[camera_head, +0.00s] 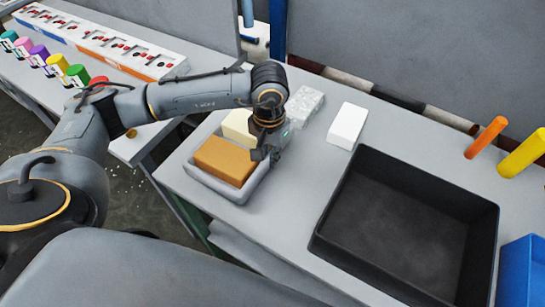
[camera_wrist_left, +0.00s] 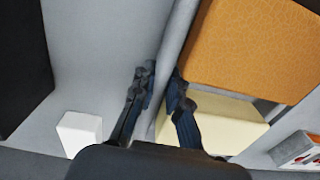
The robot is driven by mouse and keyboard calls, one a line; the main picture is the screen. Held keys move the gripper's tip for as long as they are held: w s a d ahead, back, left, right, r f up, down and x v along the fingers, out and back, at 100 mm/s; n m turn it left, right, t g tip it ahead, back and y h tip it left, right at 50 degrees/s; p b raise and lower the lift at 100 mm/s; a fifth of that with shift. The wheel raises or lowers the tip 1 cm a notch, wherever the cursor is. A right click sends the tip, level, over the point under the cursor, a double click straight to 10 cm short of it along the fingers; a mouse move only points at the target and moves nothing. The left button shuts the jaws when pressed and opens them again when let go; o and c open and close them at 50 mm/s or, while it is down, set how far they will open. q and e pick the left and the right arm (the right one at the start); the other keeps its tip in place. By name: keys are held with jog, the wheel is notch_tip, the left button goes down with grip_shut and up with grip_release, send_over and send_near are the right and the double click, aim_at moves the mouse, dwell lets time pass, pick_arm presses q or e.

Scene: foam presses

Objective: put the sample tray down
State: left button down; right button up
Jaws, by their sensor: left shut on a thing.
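The sample tray (camera_head: 212,188) is a light grey, shallow tray near the left end of the grey table. An orange-brown foam block (camera_head: 224,160) and a cream foam block (camera_head: 238,127) lie in it. My left gripper (camera_head: 262,152) is shut on the tray's right-hand wall. In the left wrist view the fingers (camera_wrist_left: 160,80) stand on either side of the tray wall (camera_wrist_left: 176,40), with the orange-brown block (camera_wrist_left: 245,50) and cream block (camera_wrist_left: 228,125) beyond it. The tray looks level and at or very near the tabletop; contact underneath is hidden. My right gripper is not in view.
A white block (camera_head: 347,125) and a speckled grey block (camera_head: 304,104) are right of the tray. A large, empty black bin (camera_head: 400,225) takes up the table further right. Orange (camera_head: 486,138) and yellow (camera_head: 522,152) cylinders and a blue container (camera_head: 522,268) are at the right edge.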

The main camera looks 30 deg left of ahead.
pick_arm(q)
jog(key=shift+w+d+f, duration=0.15)
jog(key=shift+w+f, duration=0.25)
jog(key=shift+f, duration=0.1)
notch_tip(320, 180, down, 3)
jog(key=shift+w+d+r+p, duration=0.1)
jog(key=shift+d+p, duration=0.05)
jog(key=shift+p, duration=1.1)
jog(key=shift+f, duration=0.3)
jog(key=shift+f+b, duration=0.25)
jog(key=shift+b, duration=0.1)
jog(key=c, duration=1.3)
grip_release()
jog(key=shift+r, duration=0.1)
jog(key=shift+c, duration=0.2)
jog(key=shift+r, duration=0.1)
